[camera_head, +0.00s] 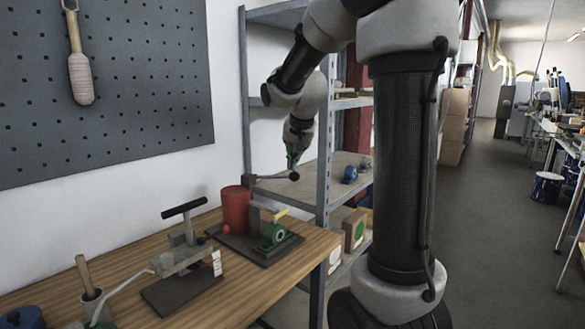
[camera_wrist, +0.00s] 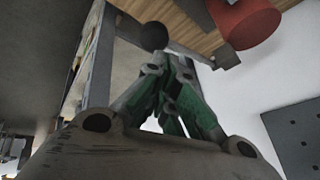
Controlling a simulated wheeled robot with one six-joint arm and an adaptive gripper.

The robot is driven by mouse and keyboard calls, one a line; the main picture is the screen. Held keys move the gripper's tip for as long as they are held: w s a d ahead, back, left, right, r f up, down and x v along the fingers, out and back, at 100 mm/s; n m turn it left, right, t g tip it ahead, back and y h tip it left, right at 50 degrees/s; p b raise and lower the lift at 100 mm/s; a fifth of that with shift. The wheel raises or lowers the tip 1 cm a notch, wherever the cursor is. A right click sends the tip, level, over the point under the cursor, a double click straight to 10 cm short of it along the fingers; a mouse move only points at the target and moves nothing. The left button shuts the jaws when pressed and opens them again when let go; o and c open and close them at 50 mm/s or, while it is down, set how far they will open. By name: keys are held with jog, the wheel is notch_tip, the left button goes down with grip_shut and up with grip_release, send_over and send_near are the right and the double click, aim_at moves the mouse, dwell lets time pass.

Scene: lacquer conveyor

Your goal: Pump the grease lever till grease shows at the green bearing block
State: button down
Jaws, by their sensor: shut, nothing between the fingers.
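My gripper (camera_head: 292,163) is shut and empty, just above the lever near the knob. In the wrist view the green fingers (camera_wrist: 178,62) come together close to the rod and knob (camera_wrist: 154,37); I cannot tell whether they touch.
A clamp-like device with a black T-handle (camera_head: 184,208) stands left on the wooden bench (camera_head: 255,297). Metal shelving (camera_head: 326,150) stands behind the arm.

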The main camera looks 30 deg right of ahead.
aim_at(298, 174)
jog(key=shift+s+d+f, duration=0.1)
jog(key=shift+s+f, duration=0.1)
jog(key=shift+f, duration=0.5)
jog(key=shift+s+d+f, duration=0.1)
jog(key=shift+s+f, duration=0.15)
jog(key=shift+f, duration=0.5)
jog(key=shift+s+d+f, duration=0.1)
jog(key=shift+s+f, duration=0.1)
jog(key=shift+f, duration=0.5)
dwell(1.7)
jog(key=shift+r, duration=0.1)
dwell(0.4)
notch_tip(298, 174, up, 7)
jog(key=w, duration=0.2)
jog(key=shift+a+f, duration=0.2)
jog(key=shift+a, duration=0.25)
dwell(0.3)
jog(key=r, duration=0.1)
jog(key=w+r, duration=0.1)
jog(key=r, duration=0.2)
jog(key=shift+w+a+r, duration=0.25)
jog(key=shift+w+r, duration=0.05)
jog(key=shift+r, duration=0.1)
dwell(1.0)
